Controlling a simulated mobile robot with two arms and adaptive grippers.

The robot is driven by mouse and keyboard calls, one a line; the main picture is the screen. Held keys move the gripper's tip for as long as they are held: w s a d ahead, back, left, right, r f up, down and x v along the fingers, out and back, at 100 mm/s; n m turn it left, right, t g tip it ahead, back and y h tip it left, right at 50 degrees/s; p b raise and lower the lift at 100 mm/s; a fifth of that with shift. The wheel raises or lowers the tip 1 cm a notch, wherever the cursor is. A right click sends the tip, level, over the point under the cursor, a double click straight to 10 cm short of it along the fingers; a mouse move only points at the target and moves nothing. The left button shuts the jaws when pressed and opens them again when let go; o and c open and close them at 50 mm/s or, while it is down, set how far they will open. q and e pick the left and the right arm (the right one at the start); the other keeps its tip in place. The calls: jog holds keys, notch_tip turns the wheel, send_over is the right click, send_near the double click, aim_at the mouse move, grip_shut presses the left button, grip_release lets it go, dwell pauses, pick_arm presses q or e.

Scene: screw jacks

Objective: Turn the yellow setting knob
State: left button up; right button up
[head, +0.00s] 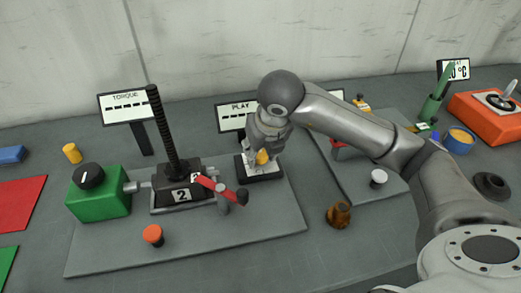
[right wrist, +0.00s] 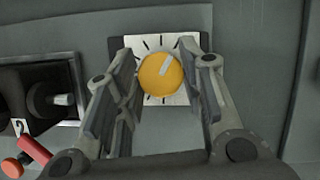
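The yellow setting knob (right wrist: 160,75) sits on a white dial plate (right wrist: 188,45) with black tick marks. Its pale pointer mark points up and to the right in the right wrist view. In the head view the knob (head: 262,157) shows partly below my right gripper (head: 265,145), which hides much of the dial. My left gripper is not in view.
Left of the dial stands a screw jack (head: 180,185) with a tall threaded rod, a red-handled crank (head: 222,189) and a green box (head: 98,195). An orange button (head: 153,235) is on the same plate. A PLAY sign (head: 232,117) stands behind the dial.

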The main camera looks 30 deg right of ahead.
jog(key=o, duration=0.4)
jog(key=shift+o, duration=0.2)
jog(key=shift+r, duration=0.1)
jog(key=v, duration=1.1)
jog(key=shift+s+r, duration=0.25)
jog(key=shift+r, duration=0.1)
